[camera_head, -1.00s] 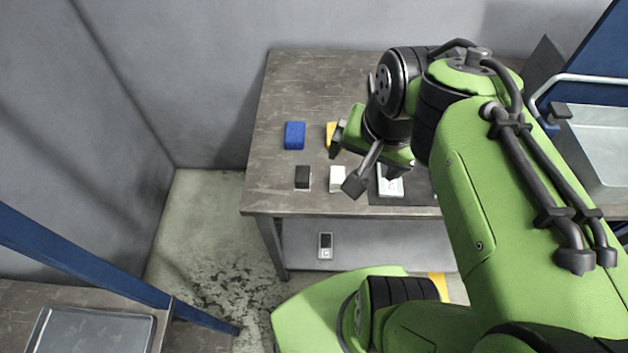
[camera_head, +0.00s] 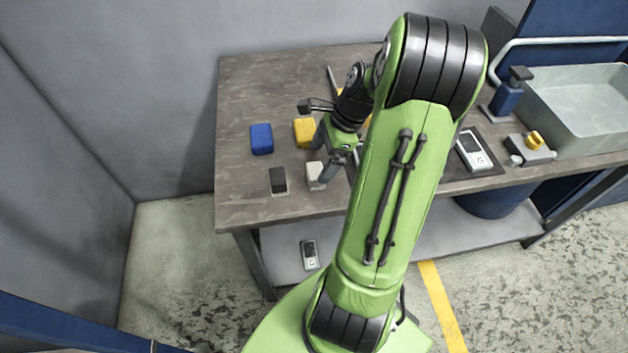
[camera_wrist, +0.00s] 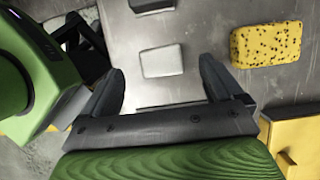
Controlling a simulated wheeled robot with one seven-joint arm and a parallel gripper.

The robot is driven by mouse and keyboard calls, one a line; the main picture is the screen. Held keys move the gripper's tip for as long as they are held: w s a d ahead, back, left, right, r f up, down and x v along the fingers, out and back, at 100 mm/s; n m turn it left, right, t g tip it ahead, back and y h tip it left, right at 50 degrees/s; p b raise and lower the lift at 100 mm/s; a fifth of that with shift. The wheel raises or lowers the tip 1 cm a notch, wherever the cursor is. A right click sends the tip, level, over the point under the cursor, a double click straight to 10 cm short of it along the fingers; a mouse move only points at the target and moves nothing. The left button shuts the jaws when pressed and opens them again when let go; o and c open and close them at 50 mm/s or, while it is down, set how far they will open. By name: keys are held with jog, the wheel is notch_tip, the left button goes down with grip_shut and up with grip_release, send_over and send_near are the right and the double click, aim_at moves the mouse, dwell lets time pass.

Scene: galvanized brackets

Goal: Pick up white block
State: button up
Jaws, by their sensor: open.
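The white block (camera_head: 315,174) stands on the metal table (camera_head: 240,190) near its front edge, just right of a dark block. In the wrist view the white block (camera_wrist: 162,61) lies between and ahead of the two fingertips, with bare tabletop around it. My gripper (camera_head: 327,172) is open and empty, with its fingers pointing down by the white block; in the wrist view the gripper (camera_wrist: 160,80) has its fingers spread wide, one on each side of the block's line. Whether a finger touches the block cannot be told from the head view.
A dark block (camera_head: 278,180) stands left of the white block. A blue block (camera_head: 261,139) and a yellow sponge (camera_head: 304,132) lie behind. A dark mat with a white device (camera_head: 473,150), a blue bottle (camera_head: 508,95) and a grey bin (camera_head: 585,105) are to the right.

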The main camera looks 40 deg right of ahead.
aim_at(317, 170)
jog(key=b+x, duration=0.1)
jog(key=x, duration=0.2)
jog(key=b+x, duration=0.1)
jog(key=x, duration=0.1)
jog(key=shift+s+d+f+b, duration=0.1)
jog(key=shift+d+f+b, duration=0.05)
jog(key=shift+f+b, duration=0.3)
jog(key=shift+r, duration=0.1)
jog(key=shift+c, duration=0.2)
jog(key=c, duration=1.1)
notch_tip(317, 170, up, 10)
jog(key=p, duration=0.5)
jog(key=shift+r, duration=0.1)
jog(key=o, duration=0.4)
jog(key=shift+c, duration=1.4)
